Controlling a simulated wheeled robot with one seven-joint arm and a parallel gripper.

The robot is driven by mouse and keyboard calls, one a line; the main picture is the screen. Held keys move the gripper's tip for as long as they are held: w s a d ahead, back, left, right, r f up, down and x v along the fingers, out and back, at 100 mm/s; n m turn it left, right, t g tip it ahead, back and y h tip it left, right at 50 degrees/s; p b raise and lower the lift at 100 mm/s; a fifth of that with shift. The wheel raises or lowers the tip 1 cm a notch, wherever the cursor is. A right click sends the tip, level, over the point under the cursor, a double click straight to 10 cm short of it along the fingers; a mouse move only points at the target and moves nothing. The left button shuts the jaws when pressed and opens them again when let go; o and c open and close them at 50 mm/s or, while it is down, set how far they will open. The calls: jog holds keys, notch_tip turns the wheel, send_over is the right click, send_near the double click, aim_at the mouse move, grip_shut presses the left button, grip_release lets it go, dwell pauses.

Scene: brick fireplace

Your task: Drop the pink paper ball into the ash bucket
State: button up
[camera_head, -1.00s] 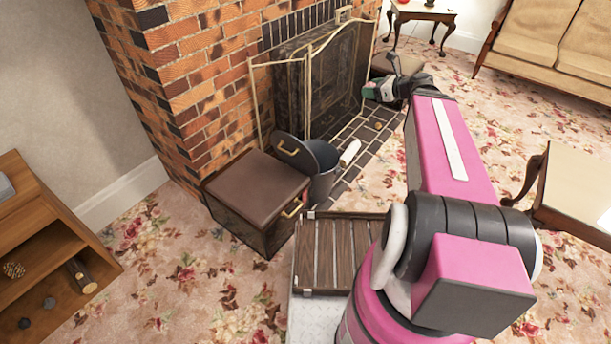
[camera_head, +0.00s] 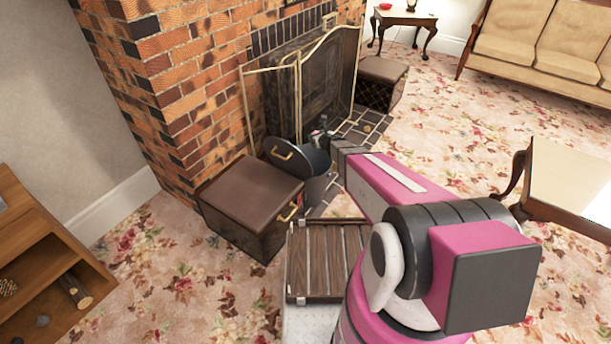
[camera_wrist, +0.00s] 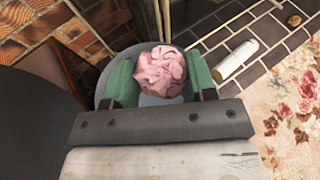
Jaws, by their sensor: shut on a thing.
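In the wrist view, my gripper (camera_wrist: 161,82) is shut on the pink paper ball (camera_wrist: 160,70), which sits between its two green fingers. My gripper (camera_head: 318,136) is small there, above the bucket, and the ball cannot be made out.
A brown box (camera_head: 250,195) stands just left of the bucket. A gold-framed fire screen (camera_head: 300,85) stands behind it. A white roll (camera_wrist: 237,60) lies on the dark hearth tiles. A slatted wooden piece (camera_head: 325,262) is in front.

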notch_tip(320, 180, down, 14)
jog(key=a, duration=0.2)
jog(key=shift+a+f+m+h, duration=0.2)
jog(key=shift+m+h, duration=0.1)
jog(key=shift+h, duration=0.1)
jog(key=shift+s+r, duration=0.1)
jog(key=o, duration=1)
jog(key=shift+c, duration=0.2)
jog(key=v, duration=1.1)
jog(key=shift+f, duration=0.25)
